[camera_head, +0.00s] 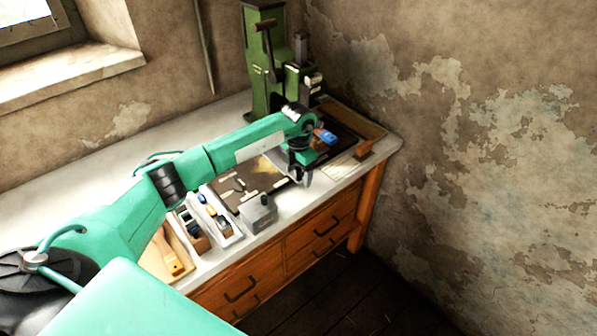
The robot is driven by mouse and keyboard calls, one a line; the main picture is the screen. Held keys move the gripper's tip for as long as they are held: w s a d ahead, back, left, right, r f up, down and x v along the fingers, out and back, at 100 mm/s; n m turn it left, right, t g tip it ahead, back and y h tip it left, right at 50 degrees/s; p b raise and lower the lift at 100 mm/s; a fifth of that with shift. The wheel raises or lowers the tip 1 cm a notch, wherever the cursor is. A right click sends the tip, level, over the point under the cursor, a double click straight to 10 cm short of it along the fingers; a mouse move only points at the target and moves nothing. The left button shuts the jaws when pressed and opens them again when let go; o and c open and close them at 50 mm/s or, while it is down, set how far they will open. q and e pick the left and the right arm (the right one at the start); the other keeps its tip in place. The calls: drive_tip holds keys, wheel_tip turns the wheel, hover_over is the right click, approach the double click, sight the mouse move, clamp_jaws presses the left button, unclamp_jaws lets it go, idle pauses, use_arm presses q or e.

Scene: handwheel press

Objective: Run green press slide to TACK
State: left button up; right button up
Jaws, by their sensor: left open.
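The green press (263,70) stands upright at the back of the bench, near the wall corner. A dark lever or handle shows on the upper front of its column. Its slide (292,82) seems to be the green block with pale marks at the column's right side; any TACK label is too small to read. My left arm reaches across the bench from the left. My left gripper (301,178) is open and empty, in front of and below the press, above the bench's front part and apart from the press. My right gripper is not in view.
The pale bench top (115,165) carries a dark board (228,187), a small grey metal block (258,213), a white tray of tools (226,238) and a wooden tray (362,126) at right. A blue item (328,137) lies near the gripper. Walls close in behind and right.

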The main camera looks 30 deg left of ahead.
use_arm(q)
wheel_tip(320, 180, up, 8)
drive_tip(key=p, duration=0.4)
drive_tip(key=shift+p, duration=0.35)
